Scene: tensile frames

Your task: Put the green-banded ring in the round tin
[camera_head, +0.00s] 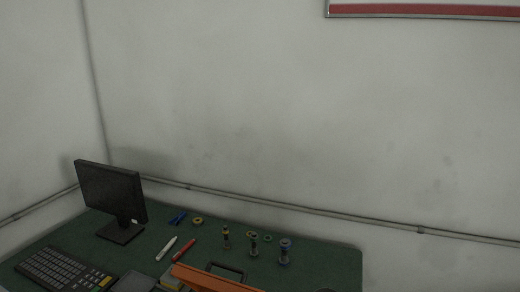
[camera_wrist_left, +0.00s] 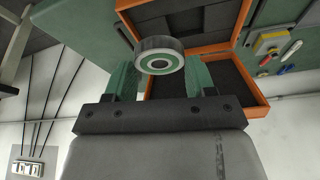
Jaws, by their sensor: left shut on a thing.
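The green-banded ring (camera_wrist_left: 158,46), dark-sided with a pale face and a green band, is between the green fingers of my left gripper (camera_wrist_left: 161,72) in the left wrist view. The gripper is shut on it and holds it in front of the open orange case. My left gripper does not show in the head view, and my right gripper is in neither view. I cannot make out the round tin. A small dark shape (camera_head: 326,290) is cut off at the bottom edge of the head view, and I cannot tell what it is.
An orange case (camera_head: 215,279) stands at the front of the green table (camera_head: 325,260). Small upright spindles (camera_head: 254,244), a yellow ring (camera_head: 198,220), a red pen (camera_head: 184,250), a white pen (camera_head: 166,248), a monitor (camera_head: 112,192) and a keyboard (camera_head: 62,269) are around it.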

